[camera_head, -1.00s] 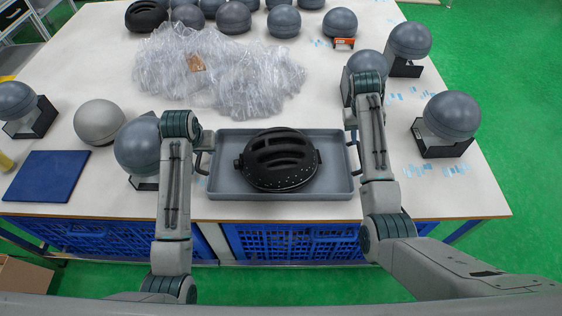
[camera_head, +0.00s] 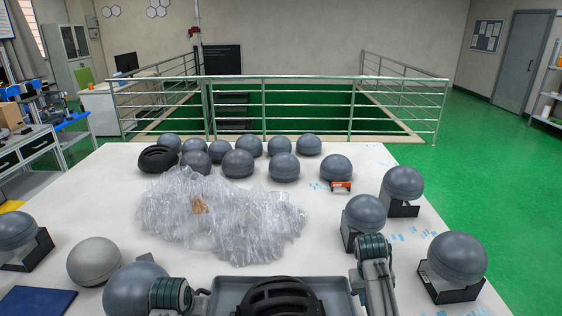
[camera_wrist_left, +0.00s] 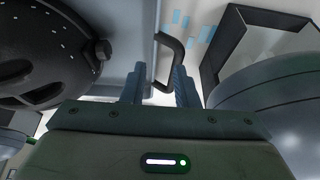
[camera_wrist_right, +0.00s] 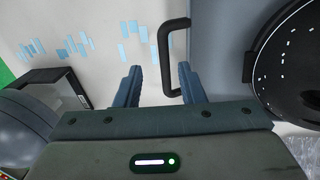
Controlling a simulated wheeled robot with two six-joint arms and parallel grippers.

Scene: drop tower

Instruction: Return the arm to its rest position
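My left gripper (camera_wrist_left: 158,88) is open in the left wrist view. A dark tray handle (camera_wrist_left: 170,62) shows at its fingertips, with no finger closed on it. My right gripper (camera_wrist_right: 160,85) is open in the right wrist view, with the other tray handle (camera_wrist_right: 173,55) near its fingertips. Whether the handles lie between the fingers or just beyond them I cannot tell. In the head view both wrists show at the bottom edge, fingers hidden. Between them is the grey tray (camera_head: 338,288) with a black helmet (camera_head: 280,298), both cut off by the frame.
The white table (camera_head: 340,225) holds a heap of clear plastic (camera_head: 235,220), several grey helmets and a blue mat (camera_head: 35,300). Grey helmets on dark stands, such as this one (camera_head: 457,258), sit close to my right arm. A railing (camera_head: 290,105) stands behind the table.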

